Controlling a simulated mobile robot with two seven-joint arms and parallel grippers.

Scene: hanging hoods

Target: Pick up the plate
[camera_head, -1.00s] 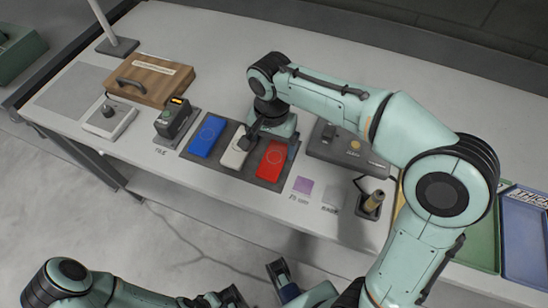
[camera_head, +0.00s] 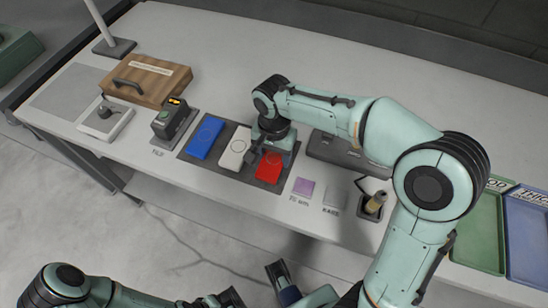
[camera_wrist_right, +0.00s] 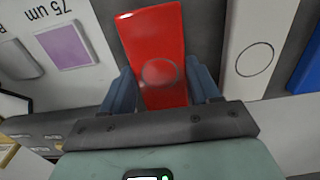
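A flat red plate (camera_head: 268,168) with a faint circle lies on a dark mat (camera_head: 222,170) on the bench. A white plate (camera_head: 235,149) and a blue plate (camera_head: 205,138) lie on the same mat to its left. My right gripper (camera_head: 270,152) is over the red plate and covers its far part. In the right wrist view, the right gripper (camera_wrist_right: 162,88) has its two blue fingers apart, one on each side of the red plate (camera_wrist_right: 156,40). I see no clear grip on it. My left gripper (camera_head: 255,287) is at the bottom edge, away from the bench, fingers apart.
A dark device (camera_head: 335,150) stands right of the mat, partly behind my right arm. A small purple square (camera_head: 303,187) and a stand (camera_head: 373,204) lie to the right. A black instrument (camera_head: 172,122) and wooden case (camera_head: 148,82) stand left. Green (camera_head: 480,235) and blue (camera_head: 525,240) trays are far right.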

